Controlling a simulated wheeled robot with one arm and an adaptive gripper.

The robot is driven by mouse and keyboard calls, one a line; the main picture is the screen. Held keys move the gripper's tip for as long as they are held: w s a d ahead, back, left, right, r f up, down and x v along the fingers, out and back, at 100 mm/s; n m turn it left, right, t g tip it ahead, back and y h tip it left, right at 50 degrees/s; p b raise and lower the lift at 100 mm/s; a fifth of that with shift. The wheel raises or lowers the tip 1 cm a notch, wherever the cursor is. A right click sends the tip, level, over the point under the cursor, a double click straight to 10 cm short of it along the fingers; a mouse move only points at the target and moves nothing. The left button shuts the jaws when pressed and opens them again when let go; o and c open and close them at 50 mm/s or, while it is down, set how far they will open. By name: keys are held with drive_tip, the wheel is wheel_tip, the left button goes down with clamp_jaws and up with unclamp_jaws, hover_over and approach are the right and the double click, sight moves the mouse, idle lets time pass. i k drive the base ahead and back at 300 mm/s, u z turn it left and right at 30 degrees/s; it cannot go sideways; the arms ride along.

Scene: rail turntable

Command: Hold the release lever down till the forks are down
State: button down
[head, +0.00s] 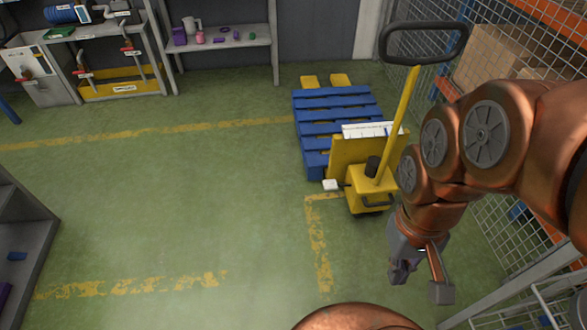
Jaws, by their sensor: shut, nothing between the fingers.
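A yellow pallet truck (372,187) stands right of centre, with its tiller tilted up and a dark loop handle (424,62) at the top. Its fork tips (326,80) show beyond the far end of a blue pallet (335,107). The fork height is hard to judge from here. A dark curved bar (378,204) sits low on the truck's front; I cannot tell if it is the release lever. My gripper (399,276) is shut and empty, pointing down, in front of and to the right of the truck, apart from it.
A mesh fence (495,135) with shelving and boxes (487,58) behind it closes the right side. A workbench (110,88) and a shelf (222,40) stand at the back left. The green floor (170,195) on the left is clear.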

sight(328, 185)
drive_tip(key=u, duration=0.6)
drive_tip(key=i, duration=1.1)
drive_tip(key=u, duration=0.2)
